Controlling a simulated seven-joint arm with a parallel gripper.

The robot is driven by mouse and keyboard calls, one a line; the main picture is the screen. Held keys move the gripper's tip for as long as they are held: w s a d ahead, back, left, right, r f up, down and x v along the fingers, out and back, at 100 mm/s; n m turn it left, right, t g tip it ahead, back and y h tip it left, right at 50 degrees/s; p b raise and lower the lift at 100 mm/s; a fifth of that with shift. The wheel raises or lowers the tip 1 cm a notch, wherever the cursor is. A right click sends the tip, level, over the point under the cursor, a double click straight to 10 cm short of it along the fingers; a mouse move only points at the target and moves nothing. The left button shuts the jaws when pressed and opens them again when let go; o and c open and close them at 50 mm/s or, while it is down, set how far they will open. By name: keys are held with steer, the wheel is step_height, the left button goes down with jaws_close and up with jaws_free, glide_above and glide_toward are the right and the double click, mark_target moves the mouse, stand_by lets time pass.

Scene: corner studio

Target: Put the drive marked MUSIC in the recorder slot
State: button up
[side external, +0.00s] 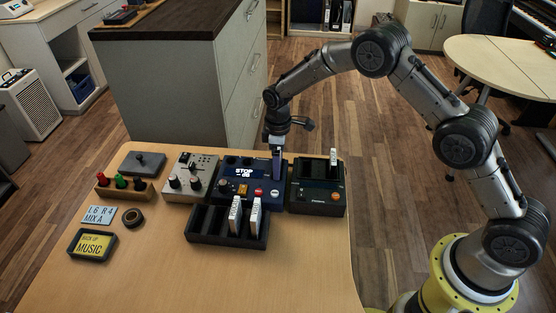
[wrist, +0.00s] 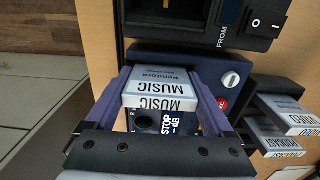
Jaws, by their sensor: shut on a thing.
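My gripper (wrist: 160,88) is shut on the drive marked MUSIC (wrist: 158,103), with one finger on each side of it. In the side external view, my gripper (side external: 277,158) points down over the back right part of the blue recorder (side external: 236,187), whose display reads STOP. The recorder also shows behind the drive in the wrist view (wrist: 207,68). The held drive and my fingers hide the recorder slot, and I cannot tell whether the drive's lower end is in it.
A dark rack (side external: 212,238) in front holds two upright white drives; the wrist view shows VIDEO (wrist: 295,108) and PODCAST (wrist: 276,143) labels. A black unit (side external: 316,197) right of the recorder has an upright drive (side external: 333,157). A grey mixer (side external: 189,178) stands left. A yellow MUSIC card (side external: 92,245) lies front left.

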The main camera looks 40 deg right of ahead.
steer(key=o, duration=1.2)
steer(key=shift+r, duration=5.55)
